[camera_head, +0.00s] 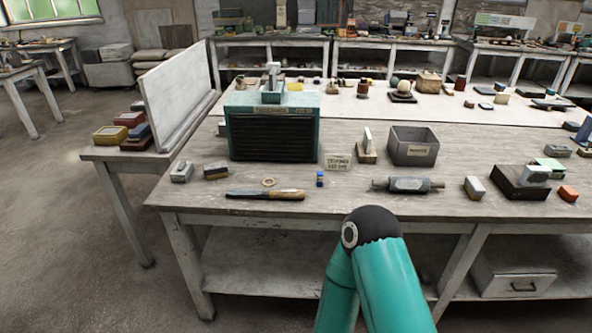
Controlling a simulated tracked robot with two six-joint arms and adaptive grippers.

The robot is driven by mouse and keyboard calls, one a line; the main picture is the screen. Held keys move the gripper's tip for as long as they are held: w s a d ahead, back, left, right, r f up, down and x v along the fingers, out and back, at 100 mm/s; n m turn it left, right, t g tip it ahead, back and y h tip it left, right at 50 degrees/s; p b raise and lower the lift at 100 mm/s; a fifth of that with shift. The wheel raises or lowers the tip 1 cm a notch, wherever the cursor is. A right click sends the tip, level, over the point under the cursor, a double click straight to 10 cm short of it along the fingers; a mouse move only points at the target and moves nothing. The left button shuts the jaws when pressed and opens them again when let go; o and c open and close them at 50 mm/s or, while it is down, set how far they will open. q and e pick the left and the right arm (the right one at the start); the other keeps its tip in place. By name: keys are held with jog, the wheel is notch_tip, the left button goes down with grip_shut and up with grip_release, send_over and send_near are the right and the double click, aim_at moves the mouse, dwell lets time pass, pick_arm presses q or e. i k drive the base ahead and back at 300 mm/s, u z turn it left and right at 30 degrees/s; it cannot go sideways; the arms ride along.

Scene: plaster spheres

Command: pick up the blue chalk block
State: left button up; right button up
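A small upright blue piece (320,179) with a paler band stands near the front edge of the workbench (210,199), just in front of a small label card (338,162). It may be the blue chalk block, but it is too small to be sure. A blue-grey block (139,131) also lies among stacked blocks on the left side table. One teal arm of mine with a dark joint rises at the bottom centre, in front of the bench edge. Neither gripper shows in the view.
A teal slatted box (273,134) stands behind left of the blue piece. A wooden-handled tool (265,195), a ring (269,182) and a roller (408,185) lie nearby. A grey bin (413,148) stands behind right. Bare bench lies right around the blue piece.

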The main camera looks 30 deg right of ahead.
aim_at(319, 175)
jog(key=z, duration=0.15)
jog(key=i, duration=0.75)
jog(key=z, duration=0.55)
